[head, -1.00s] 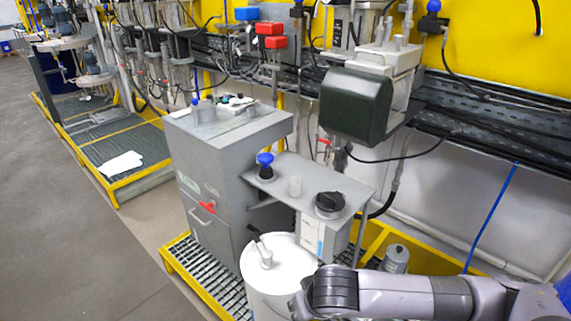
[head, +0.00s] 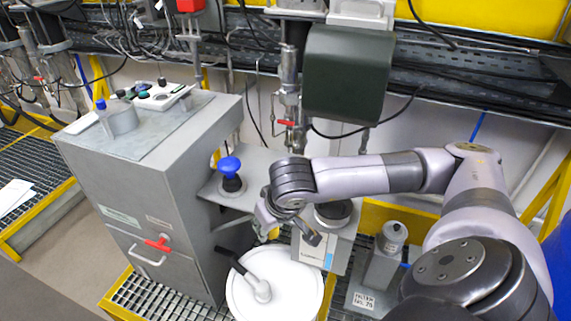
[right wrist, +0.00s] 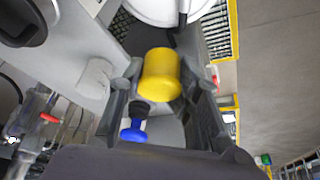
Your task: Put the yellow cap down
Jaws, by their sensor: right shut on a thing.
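The yellow cap (right wrist: 161,74) is between the fingers of my right gripper (right wrist: 160,88) in the right wrist view. The fingers are shut on its sides. In the head view my right gripper (head: 288,226) is over the small grey shelf (head: 216,191), near the white drum's lid. Only a sliver of the yellow cap (head: 273,234) shows there, the rest hidden by the gripper. In the right wrist view the cap appears held above the shelf's surface (right wrist: 80,37); I cannot tell whether it touches anything. My left gripper is out of view.
A blue-topped black knob (head: 231,173) stands on the shelf's left, a black round lid (head: 333,213) on its right. A small pale cup (right wrist: 95,77) stands on the shelf. The white drum (head: 275,285) is in front, the grey cabinet (head: 165,180) left, the dark green box (head: 347,73) above.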

